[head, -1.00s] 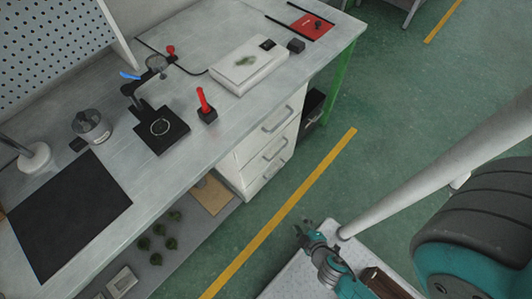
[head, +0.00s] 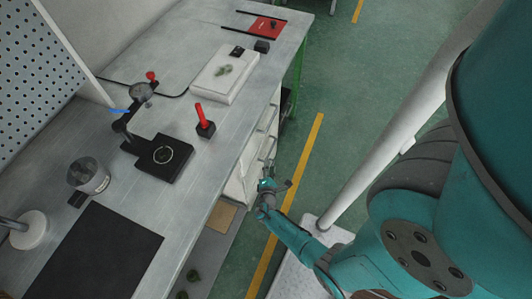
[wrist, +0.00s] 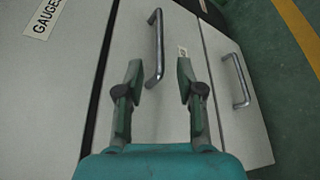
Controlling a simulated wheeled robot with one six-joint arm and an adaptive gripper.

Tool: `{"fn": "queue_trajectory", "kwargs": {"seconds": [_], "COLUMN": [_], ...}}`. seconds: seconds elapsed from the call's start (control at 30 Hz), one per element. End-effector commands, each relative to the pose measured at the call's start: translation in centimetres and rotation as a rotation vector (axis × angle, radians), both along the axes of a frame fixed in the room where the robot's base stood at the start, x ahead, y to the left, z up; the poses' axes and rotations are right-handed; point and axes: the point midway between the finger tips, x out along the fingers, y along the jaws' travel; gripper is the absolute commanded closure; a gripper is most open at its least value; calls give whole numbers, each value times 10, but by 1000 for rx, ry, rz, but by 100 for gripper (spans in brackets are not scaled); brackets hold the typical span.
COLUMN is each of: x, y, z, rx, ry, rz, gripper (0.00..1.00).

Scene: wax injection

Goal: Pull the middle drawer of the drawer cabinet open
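The white drawer cabinet (head: 236,187) stands under the workbench, its front turned to the right. In the wrist view the middle drawer (wrist: 150,120) fills the centre, with its upright-looking metal bar handle (wrist: 159,45). My gripper (wrist: 160,64) is open, its fingertips on either side of the handle's lower part in the picture; I cannot tell if they touch it. The head view shows my gripper (head: 268,184) close to the cabinet front. The drawer labelled GAUGES (wrist: 50,80) is at left and another drawer with a handle (wrist: 237,80) at right. The middle drawer looks shut.
Green floor with a yellow line (head: 300,175) lies right of the cabinet.

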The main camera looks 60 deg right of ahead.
Motion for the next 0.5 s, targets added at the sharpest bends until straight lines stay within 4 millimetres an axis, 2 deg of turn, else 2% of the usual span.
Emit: {"fn": "queue_trajectory", "kwargs": {"seconds": [0.17, 0.5], "x": [7, 28], "y": [-16, -65], "z": [-3, -15], "rx": [-2, 0], "ry": [0, 0], "rz": [-2, -2], "gripper": [63, 63]}}
